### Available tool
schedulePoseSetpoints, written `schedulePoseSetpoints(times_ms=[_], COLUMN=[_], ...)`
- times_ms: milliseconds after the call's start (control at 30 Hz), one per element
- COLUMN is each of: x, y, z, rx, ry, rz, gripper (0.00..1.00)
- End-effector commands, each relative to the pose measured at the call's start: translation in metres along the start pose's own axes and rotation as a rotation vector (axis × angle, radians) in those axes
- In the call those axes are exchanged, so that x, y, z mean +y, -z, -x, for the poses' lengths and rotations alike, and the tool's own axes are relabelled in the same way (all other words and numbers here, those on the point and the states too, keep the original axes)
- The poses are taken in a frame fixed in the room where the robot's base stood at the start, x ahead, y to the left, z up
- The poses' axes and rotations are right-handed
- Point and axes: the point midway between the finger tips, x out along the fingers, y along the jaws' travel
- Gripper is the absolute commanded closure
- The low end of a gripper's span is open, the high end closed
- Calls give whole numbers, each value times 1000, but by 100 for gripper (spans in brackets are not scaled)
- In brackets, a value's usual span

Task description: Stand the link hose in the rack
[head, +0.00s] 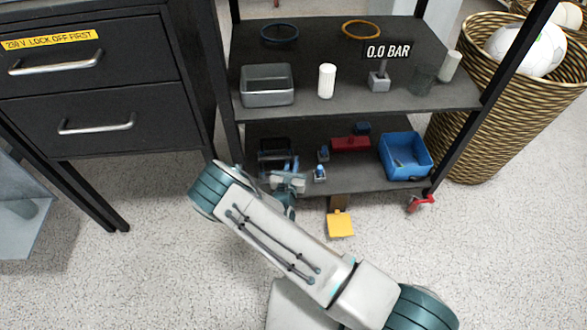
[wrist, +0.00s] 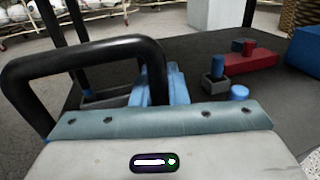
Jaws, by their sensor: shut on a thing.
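The black link hose, bent in an arch, fills the left of the wrist view (wrist: 85,54). In the head view it shows as a small dark arch (head: 275,140) over the lower shelf. My gripper (head: 291,164) is shut on one leg of it, between two blue fingers (wrist: 162,85). The other leg hangs free to the left; its end is hidden behind my gripper's body. A low dark grey holder (wrist: 105,97), perhaps the rack, lies on the shelf beyond the hose, partly hidden. I cannot tell whether the hose touches it.
Right of my gripper are a grey block with a blue peg (wrist: 215,70), a red block (head: 350,143) and a blue bin (head: 405,160). The upper shelf (head: 350,98) overhangs, with a grey tray (head: 267,86) and white cylinder (head: 326,80). A drawer cabinet (head: 95,75) stands left.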

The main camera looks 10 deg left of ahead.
Motion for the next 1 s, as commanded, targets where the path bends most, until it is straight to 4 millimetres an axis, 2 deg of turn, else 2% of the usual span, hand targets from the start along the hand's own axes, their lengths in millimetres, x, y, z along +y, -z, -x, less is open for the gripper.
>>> schedulePoseSetpoints(times_ms=[267, 600, 1000], x=[5, 5, 5], y=[5, 26, 28], z=[-22, -22, -21], rx=[-2, -1, -1], ry=[1, 0, 0], rz=[-1, 0, 0], gripper=[100, 100, 100])
